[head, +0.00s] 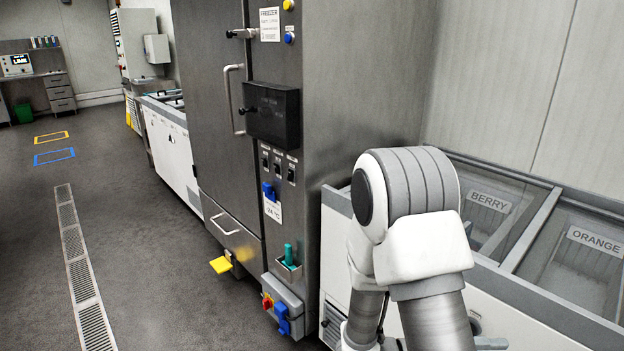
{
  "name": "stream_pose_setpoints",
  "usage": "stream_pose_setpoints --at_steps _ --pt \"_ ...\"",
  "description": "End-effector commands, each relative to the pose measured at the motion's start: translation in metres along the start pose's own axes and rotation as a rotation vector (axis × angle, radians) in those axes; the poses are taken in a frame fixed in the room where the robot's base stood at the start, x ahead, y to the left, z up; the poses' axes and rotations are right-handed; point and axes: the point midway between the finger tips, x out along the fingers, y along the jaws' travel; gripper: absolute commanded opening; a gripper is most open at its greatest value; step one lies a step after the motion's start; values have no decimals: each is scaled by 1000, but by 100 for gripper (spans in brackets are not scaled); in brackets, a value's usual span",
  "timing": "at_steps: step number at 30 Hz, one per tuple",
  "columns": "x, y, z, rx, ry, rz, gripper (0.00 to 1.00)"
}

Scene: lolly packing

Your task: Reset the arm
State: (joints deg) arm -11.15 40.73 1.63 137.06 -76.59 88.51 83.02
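My arm shows at the lower right of the head view, with a thick white and grey joint bent in front of the chest freezer. My gripper cannot be made out in this view. The arm links hide part of the chest freezer's front and left end. I cannot see anything held.
A tall steel freezer cabinet (222,110) with a handle (233,100) stands left of my arm. A chest freezer (540,305) with bins labelled BERRY (490,202) and ORANGE (595,240) stands at right. A yellow pedal (220,265) juts out low. Floor (150,240) at left is clear.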

Motion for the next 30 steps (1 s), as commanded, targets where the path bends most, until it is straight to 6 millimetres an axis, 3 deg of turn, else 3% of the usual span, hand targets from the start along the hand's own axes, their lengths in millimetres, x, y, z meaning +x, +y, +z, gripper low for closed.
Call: stream_pose_setpoints --at_steps 6,15,30 --pt "-1 23 29 6 -146 -157 79" --pt "-15 39 64 22 -263 -432 79" --pt "-66 56 91 115 -200 -945 79"
